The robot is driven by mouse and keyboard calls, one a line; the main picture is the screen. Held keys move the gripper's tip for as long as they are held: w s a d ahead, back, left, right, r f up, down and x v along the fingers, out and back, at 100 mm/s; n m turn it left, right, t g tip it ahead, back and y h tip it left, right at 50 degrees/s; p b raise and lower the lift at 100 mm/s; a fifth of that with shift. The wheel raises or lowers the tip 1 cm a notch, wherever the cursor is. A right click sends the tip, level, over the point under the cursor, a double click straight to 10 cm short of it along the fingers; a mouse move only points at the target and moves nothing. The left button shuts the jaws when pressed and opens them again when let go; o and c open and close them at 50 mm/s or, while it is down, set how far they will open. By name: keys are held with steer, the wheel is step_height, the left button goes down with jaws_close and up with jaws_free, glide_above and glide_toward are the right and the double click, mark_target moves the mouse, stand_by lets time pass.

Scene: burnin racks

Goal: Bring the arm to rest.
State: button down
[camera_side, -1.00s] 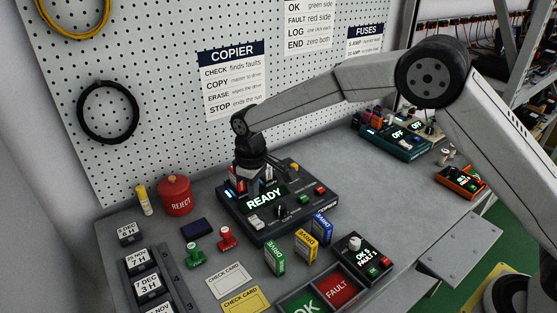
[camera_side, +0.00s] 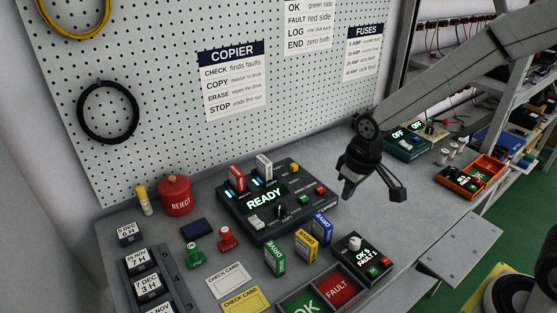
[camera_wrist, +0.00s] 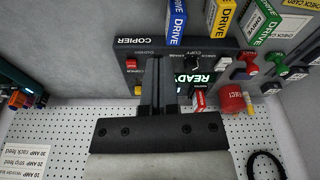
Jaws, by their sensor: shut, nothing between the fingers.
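My gripper (camera_side: 348,191) hangs in the air to the right of the copier (camera_side: 273,232), above the bench. It is shut with nothing in it. In the wrist view my gripper (camera_wrist: 158,108) shows over the copier (camera_wrist: 150,50), with its fingers close together. The copier's screen reads READY. A red drive (camera_side: 237,179) and a white drive (camera_side: 264,166) stand upright in the copier's back.
Green, yellow and blue drives (camera_side: 322,229) stand in front of the copier. A counter box (camera_side: 361,258) is near the front edge. A red REJECT can (camera_side: 175,196) is at left. A teal unit (camera_side: 407,146) and an orange tray (camera_side: 472,178) lie at right. Bare bench (camera_side: 425,195) lies between.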

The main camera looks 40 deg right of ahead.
steer(key=s+d+m, duration=0.1)
steer(key=s+d, duration=0.2)
steer(key=s, duration=0.6)
steer(key=shift+d+f+m+t, duration=0.25)
steer(key=shift+f+m+t, duration=0.05)
steer(key=shift+f, duration=0.15)
